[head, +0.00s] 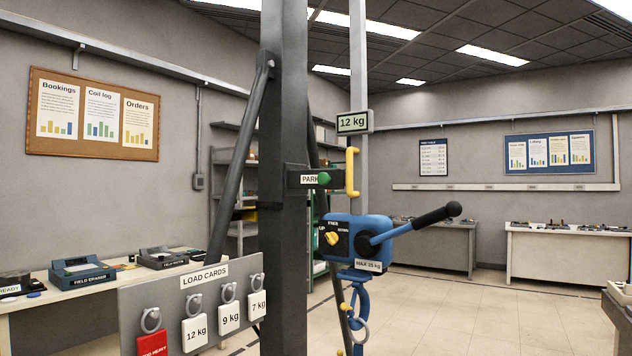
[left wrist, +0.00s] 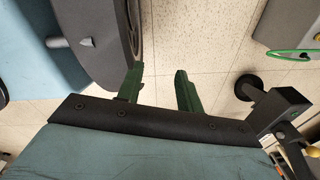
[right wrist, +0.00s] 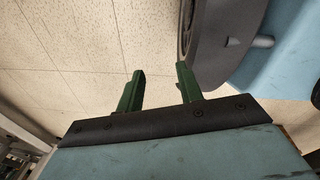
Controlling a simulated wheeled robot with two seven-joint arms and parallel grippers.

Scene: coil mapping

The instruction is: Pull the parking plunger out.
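In the head view a plate marked PARK (head: 309,180) is fixed to the dark upright post. A green knob (head: 324,178), which looks like the parking plunger, sits at the right end of that label. A yellow handle (head: 351,172) stands upright just right of it. My left gripper (left wrist: 158,84) is open and empty above the tiled floor in the left wrist view. My right gripper (right wrist: 161,80) is open and empty in the right wrist view. Neither gripper shows in the head view, and neither wrist view shows the knob.
Below the plate is a blue winch box (head: 341,238) with a black-gripped crank (head: 436,216) reaching right. A grey load-card board (head: 170,306) stands at the front left. A 12 kg sign (head: 353,122) hangs above. Open floor (head: 450,300) lies to the right.

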